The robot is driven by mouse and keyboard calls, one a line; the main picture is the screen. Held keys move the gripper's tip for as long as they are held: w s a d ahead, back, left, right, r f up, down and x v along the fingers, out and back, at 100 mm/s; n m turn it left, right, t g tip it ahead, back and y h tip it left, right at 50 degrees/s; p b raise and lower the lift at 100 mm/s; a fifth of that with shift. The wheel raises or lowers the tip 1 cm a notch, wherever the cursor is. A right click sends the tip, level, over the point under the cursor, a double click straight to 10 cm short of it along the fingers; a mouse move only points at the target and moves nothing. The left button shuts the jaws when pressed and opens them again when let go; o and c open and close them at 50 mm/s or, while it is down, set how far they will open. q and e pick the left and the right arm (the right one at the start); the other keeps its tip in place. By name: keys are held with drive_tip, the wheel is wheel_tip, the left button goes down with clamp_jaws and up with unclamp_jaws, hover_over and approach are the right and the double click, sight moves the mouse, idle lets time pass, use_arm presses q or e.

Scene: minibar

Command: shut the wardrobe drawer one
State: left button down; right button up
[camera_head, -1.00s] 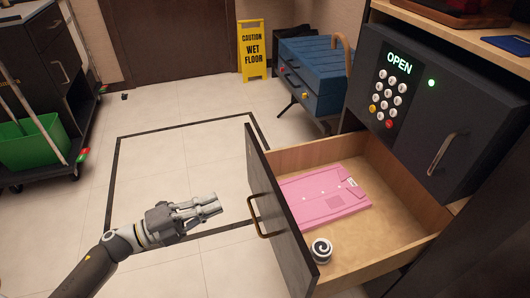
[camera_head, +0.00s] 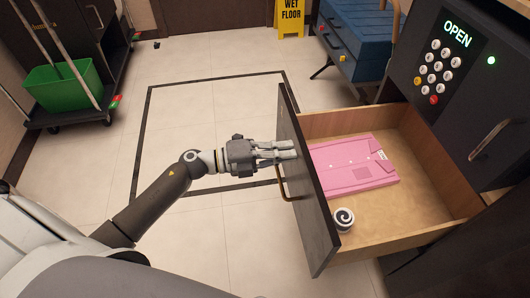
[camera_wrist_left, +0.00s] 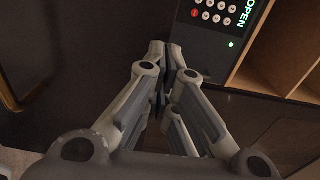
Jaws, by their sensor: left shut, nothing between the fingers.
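The wardrobe drawer (camera_head: 309,195) stands pulled out, with a dark front panel and a light wood inside. A brass handle (camera_head: 283,183) is on its front. In the left wrist view the closed fingers (camera_wrist_left: 172,75) point at a dark surface. My right gripper is not in view.
A dark safe (camera_head: 470,100) with a keypad and a lit OPEN sign sits above the drawer. A blue drawer cabinet (camera_head: 352,42), a yellow wet-floor sign (camera_head: 291,16) and a cart with a green bucket (camera_head: 63,92) stand farther back. The tiled floor left of the drawer is clear.

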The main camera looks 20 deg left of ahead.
use_arm(q)
drive_tip(key=shift+w+d, duration=0.4)
drive_tip(key=shift+d, duration=0.15)
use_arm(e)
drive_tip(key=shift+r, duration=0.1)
